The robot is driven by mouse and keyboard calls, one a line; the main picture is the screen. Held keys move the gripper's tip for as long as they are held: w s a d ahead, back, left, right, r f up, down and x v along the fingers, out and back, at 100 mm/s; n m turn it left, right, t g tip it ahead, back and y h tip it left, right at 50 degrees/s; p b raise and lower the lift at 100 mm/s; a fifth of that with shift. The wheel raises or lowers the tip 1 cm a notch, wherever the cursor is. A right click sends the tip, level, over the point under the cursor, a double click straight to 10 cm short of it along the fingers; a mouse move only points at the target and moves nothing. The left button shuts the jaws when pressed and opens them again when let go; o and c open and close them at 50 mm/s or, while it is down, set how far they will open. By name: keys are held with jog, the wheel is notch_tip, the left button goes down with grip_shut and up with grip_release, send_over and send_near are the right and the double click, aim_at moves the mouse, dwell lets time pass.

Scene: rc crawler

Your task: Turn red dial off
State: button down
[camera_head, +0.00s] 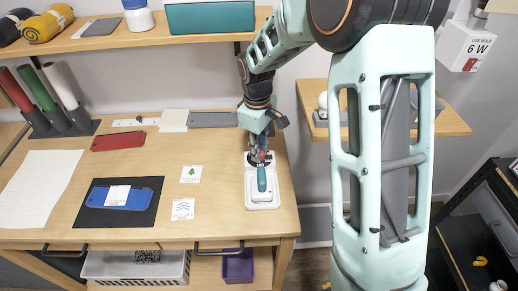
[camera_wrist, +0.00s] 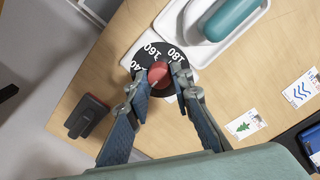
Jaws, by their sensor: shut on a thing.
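The red dial (camera_wrist: 158,74) sits in the middle of a black ring with white numbers (camera_wrist: 150,53), among them 180 and 360. In the head view the dial (camera_head: 262,157) is small and partly hidden by my gripper. My gripper (camera_wrist: 160,82) points down at it, with one blue finger on each side, shut on the dial. In the head view my gripper (camera_head: 260,150) is at the right part of the table, over the dial. The exact angle of the dial cannot be read.
A white tray (camera_head: 277,199) with a teal-handled object (camera_head: 261,179) lies just beside the dial. Cards (camera_head: 183,209), a blue case on a dark mat (camera_head: 150,218) and a red case (camera_head: 118,141) lie to the left. A shelf (camera_head: 160,36) hangs above the table.

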jog(key=c, duration=1.7)
grip_release()
jog(key=shift+r, duration=0.1)
jog(key=r, duration=1.2)
jog(key=shift+s+a, duration=0.15)
jog(key=shift+s, duration=0.05)
jog(key=shift+s+a, duration=0.1)
